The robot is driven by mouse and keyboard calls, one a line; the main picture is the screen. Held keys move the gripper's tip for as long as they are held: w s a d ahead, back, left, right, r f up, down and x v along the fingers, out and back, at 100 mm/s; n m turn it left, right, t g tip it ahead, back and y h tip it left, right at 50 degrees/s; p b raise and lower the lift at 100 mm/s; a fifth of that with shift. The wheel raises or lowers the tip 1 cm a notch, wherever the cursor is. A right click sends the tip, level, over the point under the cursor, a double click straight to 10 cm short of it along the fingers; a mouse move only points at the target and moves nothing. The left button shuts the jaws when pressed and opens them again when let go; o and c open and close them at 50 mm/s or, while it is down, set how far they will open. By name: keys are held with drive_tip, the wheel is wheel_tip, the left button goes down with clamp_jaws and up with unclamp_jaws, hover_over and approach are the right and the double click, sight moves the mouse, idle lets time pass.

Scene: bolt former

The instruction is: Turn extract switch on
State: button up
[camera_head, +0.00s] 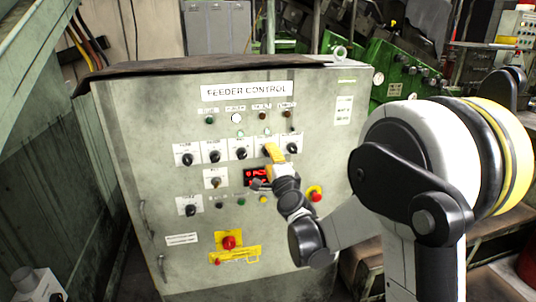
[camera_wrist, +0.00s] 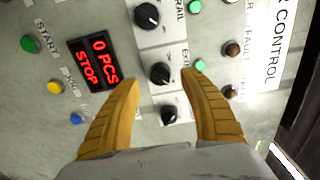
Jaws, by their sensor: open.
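The extract switch (camera_wrist: 160,73) is a black rotary knob on a white plate in the wrist view, beside a partly readable "EX…" label. My gripper (camera_wrist: 161,80) is open, its two yellow fingers spread on either side of this knob. I see no contact, and the gap to the panel is hard to judge. The knob's exact setting is hard to read. In the head view, my gripper (camera_head: 270,151) is in front of the feeder control panel (camera_head: 130,130) and hides the extract switch.
The rail knob (camera_wrist: 147,17) and another black knob (camera_wrist: 168,112) flank the extract switch closely. A red display (camera_wrist: 95,62) reads "0 PCS STOP". Green lamps sit beside the knobs. A red emergency button (camera_head: 229,242) is lower on the cabinet.

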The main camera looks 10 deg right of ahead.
drive_tip(key=s, duration=0.8)
drive_tip(key=shift+s, duration=0.2)
drive_tip(key=s+a+n+g+y, duration=0.3)
drive_tip(key=s+a+n+g, duration=0.2)
drive_tip(key=s+n, duration=0.5)
drive_tip(key=s+d+f+n+g+h, duration=0.1)
drive_tip(key=s+f+n+g, duration=0.1)
drive_tip(key=s, duration=0.4)
drive_tip(key=s+d+f+n+g+h, duration=0.1)
drive_tip(key=s+d+f+n+g, duration=0.1)
drive_tip(key=s, duration=0.5)
drive_tip(key=s+d+f+n+g+h, duration=0.1)
drive_tip(key=s+d+f+n+g, duration=0.1)
drive_tip(key=s+n, duration=0.2)
drive_tip(key=s, duration=0.3)
drive_tip(key=shift+d+f, duration=0.15)
